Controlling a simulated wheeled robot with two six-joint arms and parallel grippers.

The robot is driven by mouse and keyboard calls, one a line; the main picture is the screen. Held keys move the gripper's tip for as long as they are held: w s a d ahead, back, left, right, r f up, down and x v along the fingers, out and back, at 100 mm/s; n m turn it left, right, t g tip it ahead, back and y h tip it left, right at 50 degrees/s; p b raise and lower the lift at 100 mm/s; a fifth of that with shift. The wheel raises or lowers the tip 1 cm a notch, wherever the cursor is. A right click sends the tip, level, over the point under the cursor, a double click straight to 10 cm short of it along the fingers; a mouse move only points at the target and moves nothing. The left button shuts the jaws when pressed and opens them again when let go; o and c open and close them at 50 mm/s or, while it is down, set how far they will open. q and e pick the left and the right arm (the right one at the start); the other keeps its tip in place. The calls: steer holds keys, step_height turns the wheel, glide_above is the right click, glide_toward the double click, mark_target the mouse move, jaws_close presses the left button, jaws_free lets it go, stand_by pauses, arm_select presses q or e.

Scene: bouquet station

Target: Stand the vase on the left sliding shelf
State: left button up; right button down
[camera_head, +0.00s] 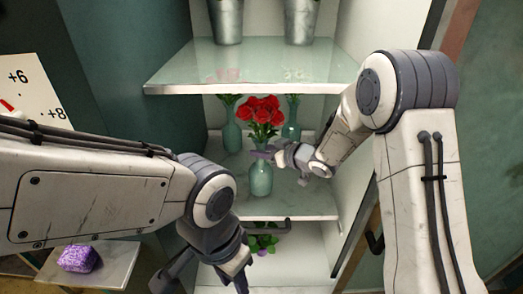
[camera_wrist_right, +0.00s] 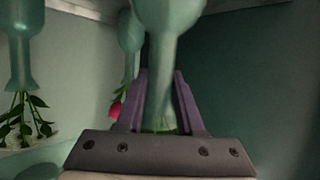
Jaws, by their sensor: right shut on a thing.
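A green glass vase (camera_head: 261,181) with red roses (camera_head: 262,112) is upright at the middle shelf (camera_head: 310,205) of the cabinet. I cannot tell whether its base touches the shelf. My right gripper (camera_head: 263,154) is shut around its neck; the wrist view shows the vase neck (camera_wrist_right: 162,75) between the purple fingers (camera_wrist_right: 158,112). My left gripper (camera_head: 205,284) hangs low in front of the cabinet, fingers apart and empty. I cannot tell which surface is the left sliding shelf.
Two similar vases, one left (camera_head: 231,136) and one right (camera_head: 291,131), stand behind the held one. A glass upper shelf (camera_head: 250,75) carries metal buckets (camera_head: 227,22). Greenery (camera_head: 263,243) shows below. A purple block (camera_head: 78,258) sits on a small tabletop (camera_head: 115,268) at lower left.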

steer(key=c, duration=0.5)
jaws_free()
steer(key=shift+f, duration=0.15)
steer(key=shift+c, duration=0.2)
